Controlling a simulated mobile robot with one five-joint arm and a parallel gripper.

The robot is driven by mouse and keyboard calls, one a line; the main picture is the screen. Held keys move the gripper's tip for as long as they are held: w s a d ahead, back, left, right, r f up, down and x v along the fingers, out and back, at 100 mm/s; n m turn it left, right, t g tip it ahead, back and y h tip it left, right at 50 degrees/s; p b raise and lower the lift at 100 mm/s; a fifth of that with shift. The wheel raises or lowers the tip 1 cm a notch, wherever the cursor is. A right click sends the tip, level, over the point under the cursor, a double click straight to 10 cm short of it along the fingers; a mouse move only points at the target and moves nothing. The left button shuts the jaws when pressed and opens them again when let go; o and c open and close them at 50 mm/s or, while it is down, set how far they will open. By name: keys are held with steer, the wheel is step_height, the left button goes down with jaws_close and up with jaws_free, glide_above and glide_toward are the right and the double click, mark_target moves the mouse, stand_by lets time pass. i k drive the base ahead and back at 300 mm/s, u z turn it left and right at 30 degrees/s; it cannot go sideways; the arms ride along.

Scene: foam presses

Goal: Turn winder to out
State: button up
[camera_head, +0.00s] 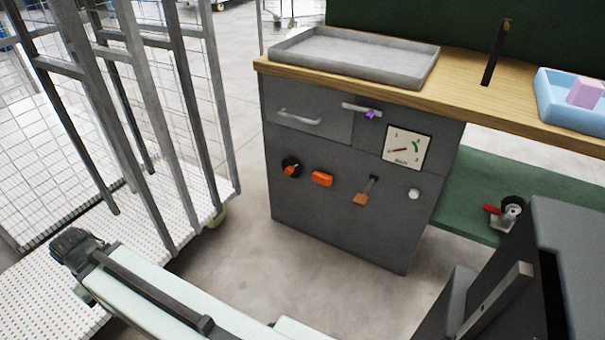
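A dark grey cabinet (340,232) under the wooden worktop carries several controls on its front. A round black knob with an orange handle (291,168) sits at the left of the row; it looks like a turning control. Its handle slants, its upper end to the right. I cannot read any label that names it the winder or marks "out". To its right are an orange block-shaped control (321,178), a hanging orange-brown piece on a dark lever (361,198), and a round white button (414,194). No fingers of my gripper show in this view.
A dial gauge (405,148) and two drawer handles are above the controls; a purple piece (370,114) hangs at one handle. A grey tray (355,58) and blue bin (573,97) stand on the worktop (480,103). A metal rack (150,120) stands left. Floor before the cabinet is partly open.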

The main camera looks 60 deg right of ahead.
mark_target(291, 166)
steer(key=z, duration=0.3)
steer(key=k, duration=1.25)
steer(key=u, duration=0.7)
steer(key=i, duration=1)
